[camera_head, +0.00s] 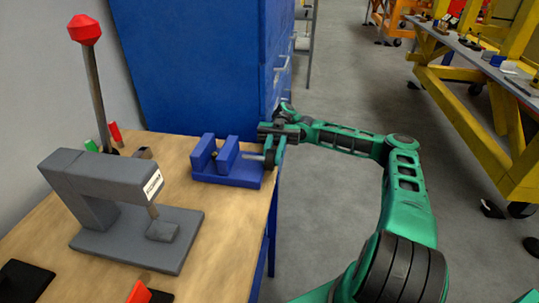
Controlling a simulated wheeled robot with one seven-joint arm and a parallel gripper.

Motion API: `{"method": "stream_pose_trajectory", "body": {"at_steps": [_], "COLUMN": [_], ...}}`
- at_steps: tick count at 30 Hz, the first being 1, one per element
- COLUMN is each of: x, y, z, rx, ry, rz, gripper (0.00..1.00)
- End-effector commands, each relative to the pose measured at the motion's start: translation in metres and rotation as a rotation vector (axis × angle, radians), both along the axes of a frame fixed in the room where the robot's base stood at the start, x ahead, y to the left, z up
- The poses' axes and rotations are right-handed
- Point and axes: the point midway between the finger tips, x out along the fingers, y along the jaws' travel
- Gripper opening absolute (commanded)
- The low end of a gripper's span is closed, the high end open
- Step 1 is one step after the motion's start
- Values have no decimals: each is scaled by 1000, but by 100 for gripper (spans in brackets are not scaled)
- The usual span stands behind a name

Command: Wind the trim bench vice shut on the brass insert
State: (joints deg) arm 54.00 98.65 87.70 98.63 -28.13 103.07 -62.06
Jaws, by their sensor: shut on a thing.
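The blue bench vice (238,178) stands near the right edge of the wooden bench, with two upright jaws and a gap between them. A small brass-coloured piece (215,155), likely the insert, shows in that gap; whether both jaws touch it is too small to tell. A grey screw runs out of the vice's right side. My gripper (271,154) is at the screw's outer end, just past the bench edge, and is shut on the vice handle. The fingers hide most of the handle.
A grey press (105,195) with a red-knobbed lever stands on the wooden bench (215,245) to the left. A tall blue cabinet (195,65) rises behind the vice. Yellow-framed tables (470,95) stand far right. Grey floor is clear right of the bench.

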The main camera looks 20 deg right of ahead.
Motion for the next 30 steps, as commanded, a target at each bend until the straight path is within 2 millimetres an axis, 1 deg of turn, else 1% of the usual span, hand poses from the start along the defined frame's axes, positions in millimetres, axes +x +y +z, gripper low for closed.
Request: {"method": "stream_pose_trajectory", "body": {"at_steps": [16, 17, 18, 19, 27, 30], "x": [1, 1, 1, 1, 1, 5], "y": [2, 3, 3, 2, 1, -1], "z": [1, 1, 1, 1, 0, 0], "rx": [8, 8, 8, 8, 8, 8], "ry": [14, 14, 14, 14, 12, 11], "rz": [-5, -6, -5, -5, -2, -3], "gripper": [0, 24, 34, 36, 36, 36]}}
